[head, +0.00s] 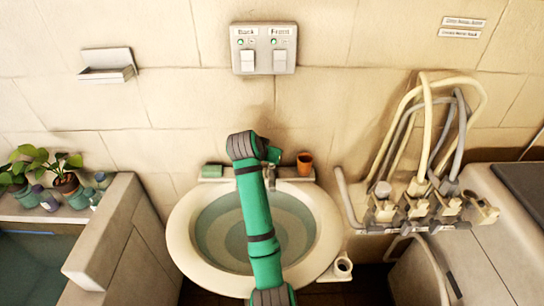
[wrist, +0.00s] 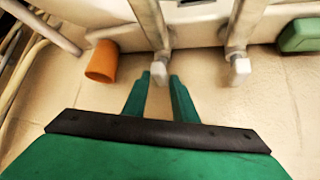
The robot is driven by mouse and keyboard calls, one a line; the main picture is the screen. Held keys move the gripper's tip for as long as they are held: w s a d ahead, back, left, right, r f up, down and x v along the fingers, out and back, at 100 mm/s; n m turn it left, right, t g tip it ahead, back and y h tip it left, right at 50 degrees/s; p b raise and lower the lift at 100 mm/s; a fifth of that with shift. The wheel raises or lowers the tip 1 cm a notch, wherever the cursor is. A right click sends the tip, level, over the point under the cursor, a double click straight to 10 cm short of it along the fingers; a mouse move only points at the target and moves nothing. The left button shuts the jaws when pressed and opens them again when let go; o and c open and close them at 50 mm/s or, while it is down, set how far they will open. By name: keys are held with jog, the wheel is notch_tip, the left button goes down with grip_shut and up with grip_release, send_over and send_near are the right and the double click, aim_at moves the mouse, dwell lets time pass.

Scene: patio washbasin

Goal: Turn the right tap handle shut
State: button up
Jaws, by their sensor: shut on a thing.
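My green arm reaches over the round washbasin (head: 183,242), its end at the back rim by the wall. In the wrist view, two metal tap levers with pale tips come down from the top. The one nearer the orange cup is the right tap handle (wrist: 158,68). My gripper (wrist: 160,79) is closed around its pale tip, one finger on each side. The other tap handle (wrist: 240,70) is apart from the fingers. In the head view, my arm hides most of the tap (head: 270,178) and the handles.
An orange cup (head: 305,163) stands right of the tap and a green block (head: 212,171) left of it, on the back ledge. A switch panel (head: 263,50) is on the wall above. Hoses and valves (head: 418,205) crowd the right; potted plants (head: 66,183) stand left.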

jog(key=shift+a+f, duration=0.2)
jog(key=shift+a, duration=0.45)
jog(key=shift+d, duration=0.1)
jog(key=shift+s+f, duration=0.1)
jog(key=o, duration=0.9)
jog(key=shift+o, duration=0.2)
jog(key=shift+d, duration=0.25)
jog(key=shift+r, duration=0.2)
jog(key=shift+s+d, duration=0.1)
